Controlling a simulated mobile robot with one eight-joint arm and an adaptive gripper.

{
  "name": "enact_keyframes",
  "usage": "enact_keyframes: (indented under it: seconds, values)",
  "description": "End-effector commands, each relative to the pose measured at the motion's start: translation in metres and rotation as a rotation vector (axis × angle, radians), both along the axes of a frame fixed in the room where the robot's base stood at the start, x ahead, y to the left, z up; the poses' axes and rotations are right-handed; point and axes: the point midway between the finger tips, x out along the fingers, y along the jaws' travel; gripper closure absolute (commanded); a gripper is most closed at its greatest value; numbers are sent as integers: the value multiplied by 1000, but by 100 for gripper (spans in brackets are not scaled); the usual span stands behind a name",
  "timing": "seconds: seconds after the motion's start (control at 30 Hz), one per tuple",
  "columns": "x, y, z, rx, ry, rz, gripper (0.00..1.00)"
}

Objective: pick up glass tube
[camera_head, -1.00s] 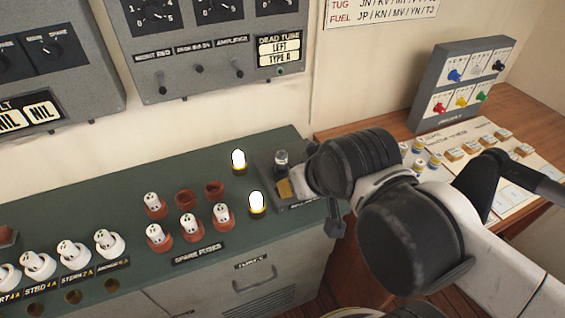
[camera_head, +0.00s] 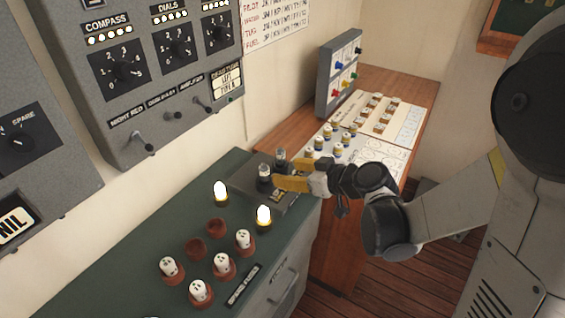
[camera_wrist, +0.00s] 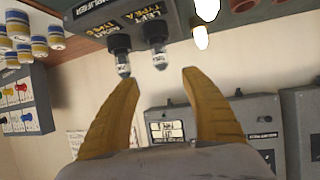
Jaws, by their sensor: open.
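In the head view two small glass tubes stand upright in dark sockets on a dark plate (camera_head: 292,200) at the console's far right end. One tube (camera_head: 264,170) is nearer and the other tube (camera_head: 281,154) is farther. My gripper (camera_head: 284,173), with yellow fingers, is open beside them and appears empty. The wrist view is upside down. There the two tubes, one on the left (camera_wrist: 123,66) and one on the right (camera_wrist: 158,58), hang from black sockets beyond the open fingertips (camera_wrist: 161,75). The right tube is nearly in line with the gap. I cannot tell if anything touches.
Two lit lamps (camera_head: 221,193) (camera_head: 264,216) and several white fuses (camera_head: 222,264) in red-brown holders stand on the green console (camera_head: 130,262). A grey panel (camera_head: 165,75) hangs above. A wooden desk (camera_head: 415,88) with blue-and-yellow pegs (camera_head: 330,131) lies behind my arm.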

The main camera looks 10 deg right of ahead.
Motion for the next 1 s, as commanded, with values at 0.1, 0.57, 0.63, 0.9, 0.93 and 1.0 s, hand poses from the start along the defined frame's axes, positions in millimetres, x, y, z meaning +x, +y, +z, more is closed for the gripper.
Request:
enact_keyframes:
  seconds: [0.1, 0.57, 0.63, 0.9, 0.93, 1.0]
  values:
    - [6, 5, -4, 2, -13, 8, 46]
    - [43, 40, -31, 2, -12, 8, 46]
    - [47, 46, -36, 1, -12, 9, 46]
    - [69, 69, -52, 1, -11, 7, 46]
    - [69, 70, -52, 1, -11, 5, 46]
    - [69, 69, -51, 1, -11, 5, 46]
